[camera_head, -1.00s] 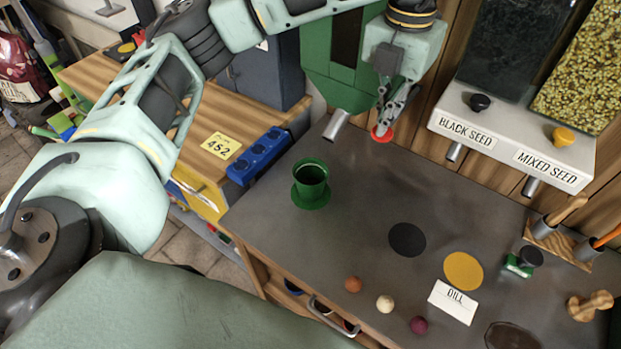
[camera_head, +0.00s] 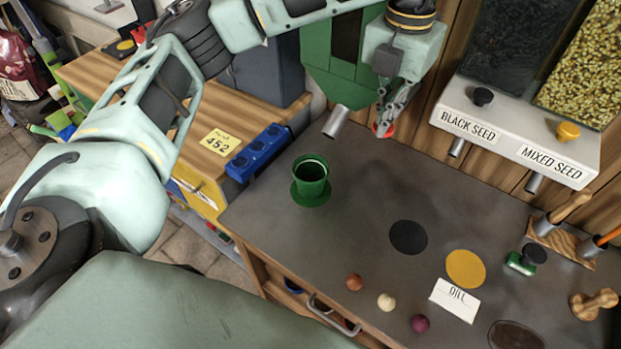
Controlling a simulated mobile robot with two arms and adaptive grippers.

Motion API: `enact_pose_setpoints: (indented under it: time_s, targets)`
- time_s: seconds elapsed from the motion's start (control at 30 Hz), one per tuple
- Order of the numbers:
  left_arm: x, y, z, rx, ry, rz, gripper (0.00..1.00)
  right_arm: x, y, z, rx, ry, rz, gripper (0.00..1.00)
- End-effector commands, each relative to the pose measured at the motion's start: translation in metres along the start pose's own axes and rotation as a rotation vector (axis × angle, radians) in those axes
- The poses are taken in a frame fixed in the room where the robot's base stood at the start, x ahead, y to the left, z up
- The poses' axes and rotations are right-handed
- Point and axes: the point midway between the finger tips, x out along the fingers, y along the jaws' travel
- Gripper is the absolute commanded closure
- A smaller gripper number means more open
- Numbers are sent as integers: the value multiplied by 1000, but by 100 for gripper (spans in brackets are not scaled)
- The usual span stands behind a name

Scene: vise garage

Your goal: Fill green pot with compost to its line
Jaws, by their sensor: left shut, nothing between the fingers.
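The green pot (camera_head: 310,181) stands upright on a round green mat (camera_head: 313,202) on the grey bench. A pale line shows inside its rim; I cannot tell how full it is. The green dispenser (camera_head: 334,80) hangs on the wall above and to the right of the pot, its metal spout (camera_head: 336,122) pointing down towards the bench. My left gripper (camera_head: 384,128) is shut and empty beside the dispenser, its fingertips at a red round part (camera_head: 389,131), which they partly cover. I cannot tell whether they touch it. My right gripper is not in view.
A white seed dispenser (camera_head: 515,140) labelled black seed and mixed seed is on the wall at right. A black disc (camera_head: 408,237), a yellow disc (camera_head: 465,269), a Dill card (camera_head: 454,300) and small balls (camera_head: 386,302) lie on the bench. A blue block (camera_head: 259,152) is left of the pot.

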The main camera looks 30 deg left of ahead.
Motion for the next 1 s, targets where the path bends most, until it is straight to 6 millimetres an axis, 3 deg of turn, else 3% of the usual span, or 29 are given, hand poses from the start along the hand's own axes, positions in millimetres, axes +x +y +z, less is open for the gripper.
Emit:
enact_pose_setpoints:
  time_s: [1.0]
  targets:
    - [49,0,-1,0,3,2,100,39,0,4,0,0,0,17]
